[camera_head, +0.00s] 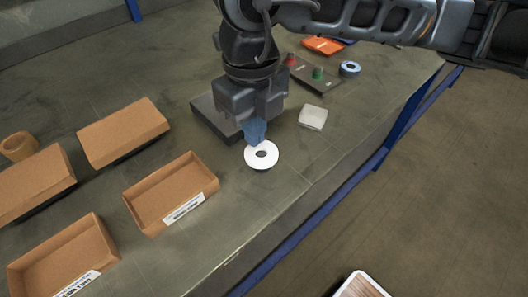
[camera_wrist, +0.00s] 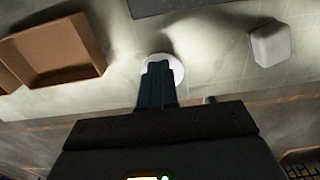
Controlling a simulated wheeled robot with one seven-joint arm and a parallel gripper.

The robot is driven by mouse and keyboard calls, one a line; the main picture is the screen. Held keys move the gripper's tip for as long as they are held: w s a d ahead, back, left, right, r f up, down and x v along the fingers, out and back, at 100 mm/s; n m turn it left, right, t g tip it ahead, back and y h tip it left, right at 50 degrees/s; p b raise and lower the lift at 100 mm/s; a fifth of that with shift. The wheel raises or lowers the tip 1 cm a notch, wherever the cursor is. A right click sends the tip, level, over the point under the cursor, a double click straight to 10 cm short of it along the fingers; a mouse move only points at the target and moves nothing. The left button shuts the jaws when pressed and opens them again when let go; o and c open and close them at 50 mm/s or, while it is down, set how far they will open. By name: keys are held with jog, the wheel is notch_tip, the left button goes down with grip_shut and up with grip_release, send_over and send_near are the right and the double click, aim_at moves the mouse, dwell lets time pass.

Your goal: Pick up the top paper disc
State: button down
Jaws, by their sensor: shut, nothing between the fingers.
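Nothing shows held between the fingers.
An open cardboard tray (camera_head: 150,228) with a label stands left of the disc, with more brown boxes (camera_head: 122,133) beyond. A dark flat block (camera_head: 215,120) lies behind my gripper. A white block (camera_head: 312,117) sits to the right. The bench's front edge (camera_head: 300,215) is near.

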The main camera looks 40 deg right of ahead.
aim_at(263, 154)
jog(key=shift+f+b, duration=0.7)
jog(key=shift+b, duration=0.1)
dwell(0.4)
jog(key=shift+s+b, duration=0.3)
jog(key=shift+s, duration=0.7)
dwell(0.6)
jog(key=shift+r+p, duration=1)
jog(key=shift+r, duration=2)
